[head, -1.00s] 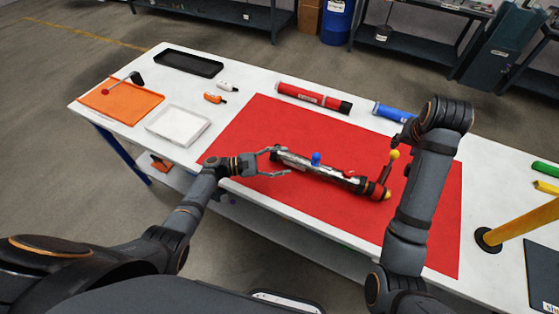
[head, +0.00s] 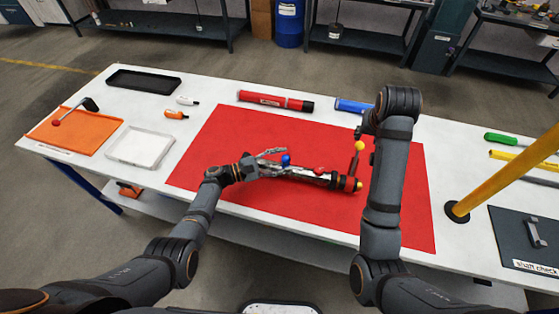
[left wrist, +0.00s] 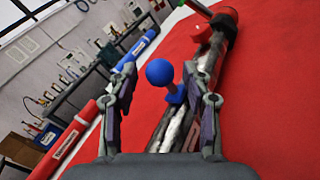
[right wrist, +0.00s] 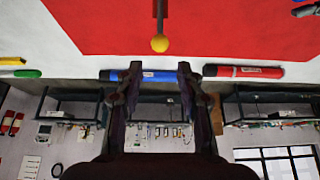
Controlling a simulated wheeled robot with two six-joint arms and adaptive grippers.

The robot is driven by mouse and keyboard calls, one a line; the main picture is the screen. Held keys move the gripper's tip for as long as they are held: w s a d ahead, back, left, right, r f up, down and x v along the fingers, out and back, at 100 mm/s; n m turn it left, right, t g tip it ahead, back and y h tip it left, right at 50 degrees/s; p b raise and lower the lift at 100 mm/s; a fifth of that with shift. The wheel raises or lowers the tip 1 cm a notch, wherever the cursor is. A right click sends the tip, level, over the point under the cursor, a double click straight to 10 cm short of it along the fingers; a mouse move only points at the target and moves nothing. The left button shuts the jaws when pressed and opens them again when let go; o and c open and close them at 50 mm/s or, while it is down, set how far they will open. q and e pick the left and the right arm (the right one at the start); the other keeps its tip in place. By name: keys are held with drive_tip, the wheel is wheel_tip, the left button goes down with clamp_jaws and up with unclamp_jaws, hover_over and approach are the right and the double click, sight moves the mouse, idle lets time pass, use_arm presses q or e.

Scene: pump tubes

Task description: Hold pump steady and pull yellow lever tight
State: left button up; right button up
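The pump (head: 318,173), a silver and black tube, lies on the red mat (head: 215,140). It carries a blue ball knob (head: 286,160) and a red knob (head: 320,170). A dark lever with a yellow ball (head: 359,146) stands up near its right end. My left gripper (head: 275,162) is open at the pump's left end. In the left wrist view, the blue knob (left wrist: 160,72) and part of the tube show between its spread fingers; contact is unclear. My right gripper (head: 364,128) is open close to the lever. In the right wrist view, the yellow ball (right wrist: 160,44) is beyond its parted fingertips.
Red (head: 275,100) and blue (head: 354,106) tubes lie behind the mat. An orange tray (head: 75,138), white tray (head: 140,147) and black tray (head: 143,81) are at left. A yellow post (head: 505,175) stands at right. The mat's front strip is clear.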

use_arm(q)
clamp_jaws()
use_arm(e)
drive_tip(key=shift+c, duration=0.2)
drive_tip(key=shift+w, duration=0.1)
drive_tip(key=c, duration=0.7)
drive_tip(key=shift+n+g+y, duration=0.3)
drive_tip(key=shift+n+g, duration=0.3)
drive_tip(key=shift+n, duration=0.1)
drive_tip(key=w, duration=0.5)
drive_tip(key=shift+w+a+f, duration=0.15)
drive_tip(key=shift+f, duration=0.05)
clamp_jaws()
drive_tip(key=shift+w+d+r+n+g+y, duration=0.2)
drive_tip(key=shift+w+d+g, duration=0.2)
drive_tip(key=shift+w, duration=0.5)
drive_tip(key=shift+w+d+r+n+g+y, duration=0.15)
drive_tip(key=shift+w+d+r+g+y, duration=0.1)
drive_tip(key=shift+w+g, duration=0.45)
drive_tip(key=shift+w+d+r+n+g+y, duration=0.15)
drive_tip(key=shift+w+d+g, duration=0.2)
drive_tip(key=shift+w, duration=0.7)
